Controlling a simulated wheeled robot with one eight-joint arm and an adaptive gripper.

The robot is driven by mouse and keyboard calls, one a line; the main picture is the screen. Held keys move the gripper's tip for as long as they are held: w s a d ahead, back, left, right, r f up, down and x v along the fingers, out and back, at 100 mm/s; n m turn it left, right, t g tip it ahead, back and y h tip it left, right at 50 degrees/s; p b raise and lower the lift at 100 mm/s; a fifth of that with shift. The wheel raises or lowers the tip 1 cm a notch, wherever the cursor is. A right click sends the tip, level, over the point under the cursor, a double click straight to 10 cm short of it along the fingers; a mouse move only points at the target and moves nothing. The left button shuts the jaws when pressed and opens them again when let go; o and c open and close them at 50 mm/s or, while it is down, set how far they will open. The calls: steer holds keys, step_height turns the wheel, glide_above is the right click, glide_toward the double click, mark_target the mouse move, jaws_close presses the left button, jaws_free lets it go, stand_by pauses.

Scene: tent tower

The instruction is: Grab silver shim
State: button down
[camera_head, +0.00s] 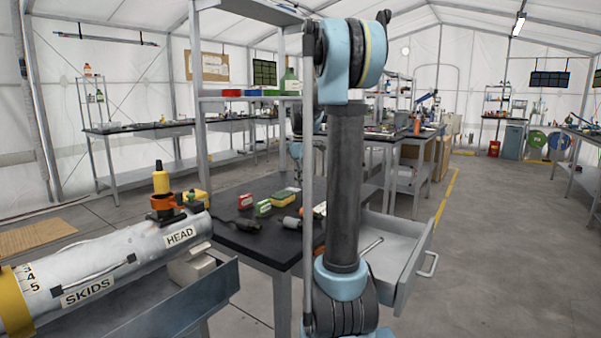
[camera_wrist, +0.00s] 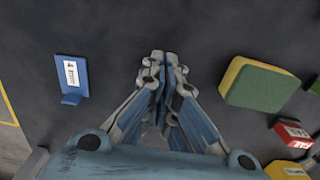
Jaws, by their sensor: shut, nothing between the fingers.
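I cannot pick out a silver shim in either view. My gripper (camera_wrist: 164,62) is shut and empty in the wrist view, its fingertips together over a dark bench top (camera_wrist: 205,30). A small blue angled piece with a white label (camera_wrist: 72,78) is left of the fingers, apart from them. A yellow and green sponge (camera_wrist: 260,85) is to their right. In the head view my arm stands in front of the dark bench (camera_head: 235,240), and my gripper cannot be made out there.
Red (camera_wrist: 291,133) and yellow (camera_wrist: 287,170) labelled pieces lie at the lower right in the wrist view. In the head view an open grey drawer (camera_head: 398,262) juts out at right. A large white tube (camera_head: 125,262) is at left. The floor (camera_head: 520,240) at right is clear.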

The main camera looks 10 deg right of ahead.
mark_target(270, 184)
steer(key=shift+f, duration=0.85)
steer(key=shift+w+a+f, duration=0.15)
steer(key=shift+w+a, duration=0.6)
steer(key=shift+a, duration=0.05)
steer(key=shift+w+a, duration=0.65)
steer(key=w+a, duration=0.8)
steer(key=shift+w+a, duration=0.2)
